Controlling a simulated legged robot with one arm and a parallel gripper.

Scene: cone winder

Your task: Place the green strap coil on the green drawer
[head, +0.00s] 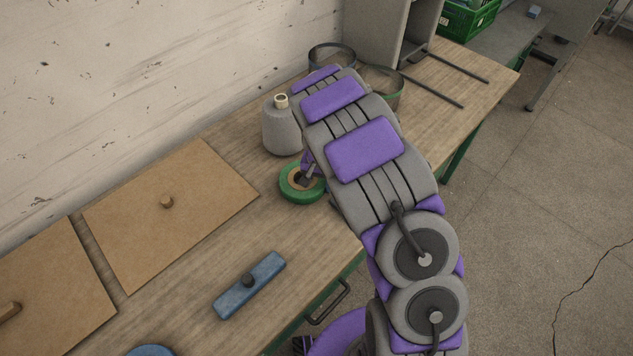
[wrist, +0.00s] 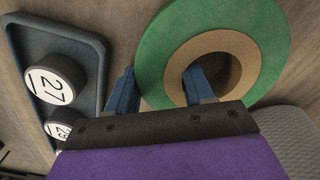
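The green strap coil (head: 294,195) with a tan core lies flat on the wooden table, just left of my arm in the head view. It fills the upper right of the wrist view (wrist: 160,60). My gripper (wrist: 160,82) is open at the coil: one blue finger is at its outer left edge, the other over the hole, with the coil's wall between them. I see no clear contact. A green drawer front with a dark handle (head: 328,302) shows below the table's front edge, partly hidden by the tabletop.
A grey cone (head: 281,130) stands behind the coil. A dark tray with numbered discs (wrist: 98,75) lies beside it. Round containers (head: 385,88) stand beyond my arm. Bare tabletop lies between bar and coil.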

